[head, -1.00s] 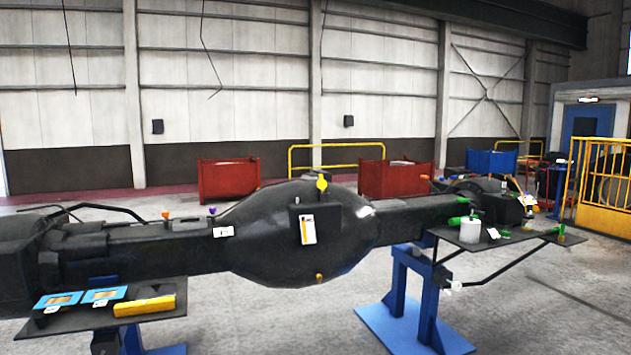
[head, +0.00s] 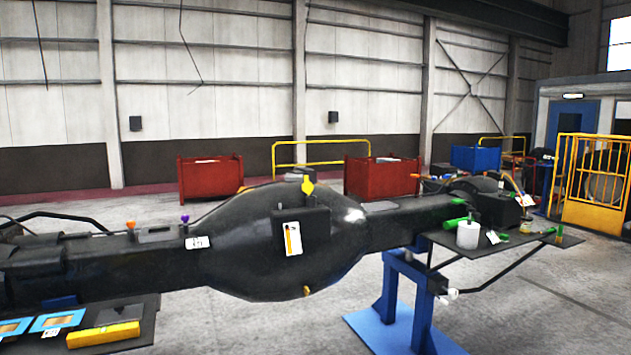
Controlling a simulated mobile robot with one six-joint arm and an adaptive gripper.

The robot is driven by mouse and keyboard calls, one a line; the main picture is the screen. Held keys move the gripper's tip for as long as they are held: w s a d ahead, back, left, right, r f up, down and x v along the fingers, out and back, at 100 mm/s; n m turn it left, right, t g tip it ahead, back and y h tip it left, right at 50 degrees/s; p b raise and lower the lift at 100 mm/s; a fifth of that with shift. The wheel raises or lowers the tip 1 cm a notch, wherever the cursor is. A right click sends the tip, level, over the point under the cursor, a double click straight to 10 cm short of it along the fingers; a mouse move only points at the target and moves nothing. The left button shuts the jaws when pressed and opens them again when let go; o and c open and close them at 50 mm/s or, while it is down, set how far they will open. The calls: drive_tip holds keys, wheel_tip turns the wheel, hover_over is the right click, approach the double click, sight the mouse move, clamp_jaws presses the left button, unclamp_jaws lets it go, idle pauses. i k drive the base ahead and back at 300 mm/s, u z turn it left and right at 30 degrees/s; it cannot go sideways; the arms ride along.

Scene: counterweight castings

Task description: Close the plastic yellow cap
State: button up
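A yellow cap (head: 307,186) stands out at the top of the round middle of a large black axle-like casting (head: 240,245), beside a dark box on its face. From here I cannot tell whether the cap is open or closed. A smaller yellow-orange plug (head: 306,290) sits low on the same bulge. My gripper is not in view.
A black shelf (head: 120,312) at lower left holds a yellow bar (head: 103,334) and blue-framed plates (head: 57,320). A tray (head: 540,237) at right bears a white container (head: 468,235) and green items. A blue stand (head: 405,300) supports the casting. Grey floor lies open at lower right.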

sight(306, 187)
drive_tip(key=i, duration=1.15)
drive_tip(key=u, duration=0.2)
drive_tip(key=k, duration=0.65)
drive_tip(key=u, duration=0.4)
drive_tip(key=i, duration=1.2)
drive_tip(key=z, duration=0.3)
